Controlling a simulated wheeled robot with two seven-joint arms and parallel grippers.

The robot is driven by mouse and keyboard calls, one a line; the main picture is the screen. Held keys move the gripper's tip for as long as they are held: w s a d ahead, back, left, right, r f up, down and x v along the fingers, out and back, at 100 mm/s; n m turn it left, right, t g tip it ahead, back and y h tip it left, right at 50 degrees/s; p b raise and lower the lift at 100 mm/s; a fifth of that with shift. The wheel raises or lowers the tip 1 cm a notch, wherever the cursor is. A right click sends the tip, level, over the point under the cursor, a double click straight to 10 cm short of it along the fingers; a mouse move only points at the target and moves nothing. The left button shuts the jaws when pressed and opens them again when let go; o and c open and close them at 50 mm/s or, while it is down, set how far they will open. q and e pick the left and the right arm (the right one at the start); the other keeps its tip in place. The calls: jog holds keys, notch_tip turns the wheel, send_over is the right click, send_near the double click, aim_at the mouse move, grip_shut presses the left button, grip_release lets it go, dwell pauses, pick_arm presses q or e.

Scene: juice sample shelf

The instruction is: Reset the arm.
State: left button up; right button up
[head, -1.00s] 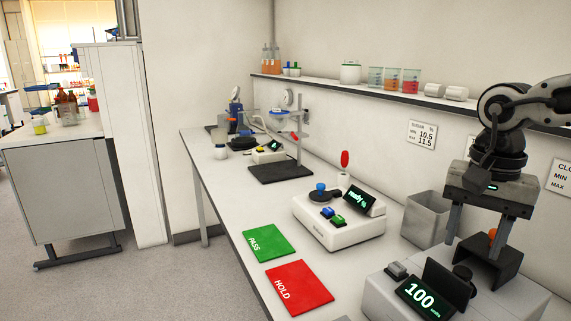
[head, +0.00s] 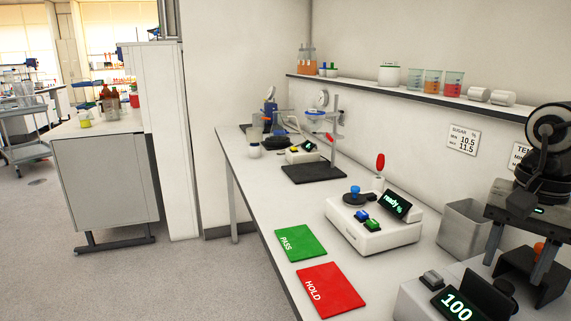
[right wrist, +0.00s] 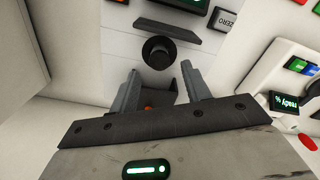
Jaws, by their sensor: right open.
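My right gripper (head: 520,255) hangs at the right edge in the head view, above the back of a white instrument (head: 425,305) whose display reads 100. Its fingers point down and stand apart. A dark piece and a small orange part (head: 539,248) show by the fingers. In the right wrist view the gripper (right wrist: 160,75) is open, with a black round knob (right wrist: 157,52) of the instrument beyond the fingertips. Nothing is clearly held. My left gripper is not in view.
Beside the instrument stand a grey bin (head: 464,228) and a white reader (head: 372,237) showing "ready %". A green PASS mat (head: 300,242) and a red HOLD mat (head: 330,290) lie bare on the bench. A wall shelf (head: 420,93) holds beakers. A stand (head: 313,173) is farther back.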

aim_at(504, 285)
jog(key=shift+f, duration=0.55)
notch_tip(504, 285, down, 3)
jog(key=shift+s, duration=0.1)
notch_tip(504, 285, up, 12)
notch_tip(504, 285, down, 12)
jog(key=shift+r, duration=0.25)
notch_tip(504, 285, up, 10)
jog(key=m+b, duration=0.2)
jog(key=m, duration=2.9)
